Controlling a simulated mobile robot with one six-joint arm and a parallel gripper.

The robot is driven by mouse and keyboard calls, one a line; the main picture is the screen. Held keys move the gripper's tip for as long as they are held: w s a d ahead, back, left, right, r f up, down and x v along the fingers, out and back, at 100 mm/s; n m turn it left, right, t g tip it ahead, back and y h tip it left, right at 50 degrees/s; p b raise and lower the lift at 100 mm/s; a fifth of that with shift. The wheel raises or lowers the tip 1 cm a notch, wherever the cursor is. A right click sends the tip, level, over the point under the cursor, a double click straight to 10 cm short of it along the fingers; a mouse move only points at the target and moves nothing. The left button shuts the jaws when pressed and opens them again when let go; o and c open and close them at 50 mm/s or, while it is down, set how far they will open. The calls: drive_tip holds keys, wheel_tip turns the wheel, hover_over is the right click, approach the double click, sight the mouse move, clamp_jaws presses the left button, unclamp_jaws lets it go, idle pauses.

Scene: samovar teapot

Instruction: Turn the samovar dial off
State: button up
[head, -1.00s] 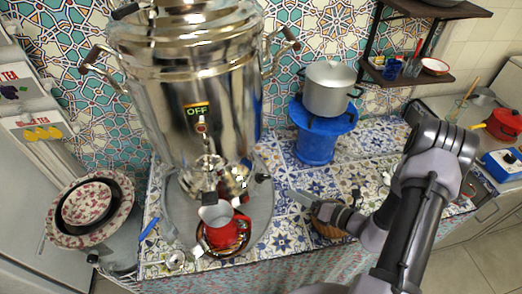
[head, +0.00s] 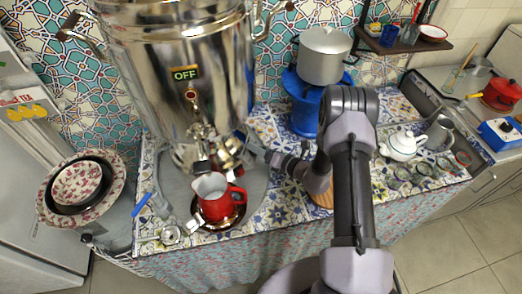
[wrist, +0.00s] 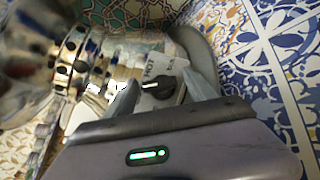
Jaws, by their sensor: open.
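The large shiny samovar (head: 155,100) stands at the left of the table, with a sign reading OFF (head: 186,73) on its front. In the wrist view, a black dial with a pale pointer line (wrist: 155,87) lies between my fingers, beside a light label. My gripper (head: 252,149) reaches in from the right, at the samovar's lower right side. It is open, with one finger on each side of the dial in the wrist view (wrist: 160,80); I cannot tell whether they touch it. The dial is not clear in the head view.
A red pitcher (head: 218,198) stands in front of the samovar, below its tap. A silver pot (head: 323,56) sits on a blue stand (head: 304,105) behind my arm. A white teapot (head: 402,144) and several small cups are at the right.

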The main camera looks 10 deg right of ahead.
drive_tip(key=shift+c, duration=0.4)
drive_tip(key=c, duration=1.3)
drive_tip(key=shift+f+b, duration=0.15)
drive_tip(key=shift+b, duration=0.3)
drive_tip(key=n+b, duration=0.1)
drive_tip(key=n+y+b, duration=0.1)
drive_tip(key=shift+d+f+n+y+b, duration=0.1)
drive_tip(key=shift+f+n+y+b, duration=0.1)
drive_tip(key=shift+n+y+b, duration=0.1)
drive_tip(key=n+g+y+b, duration=0.1)
drive_tip(key=n+y+b, duration=0.1)
drive_tip(key=n+b, duration=0.2)
drive_tip(key=shift+y, duration=0.3)
drive_tip(key=n+g+y+b, duration=0.1)
drive_tip(key=n+b, duration=0.1)
drive_tip(key=n+y+b, duration=0.1)
drive_tip(key=n+b, duration=0.1)
drive_tip(key=shift+n+g, duration=0.4)
drive_tip(key=shift+w+r+n+g+y+b, duration=0.1)
drive_tip(key=shift+n+g+y+b, duration=0.25)
drive_tip(key=shift+n+g+b, duration=0.4)
drive_tip(key=shift+r+n+g+y+b, duration=0.1)
drive_tip(key=shift+n+g+y+b, duration=0.3)
drive_tip(key=shift+n, duration=0.65)
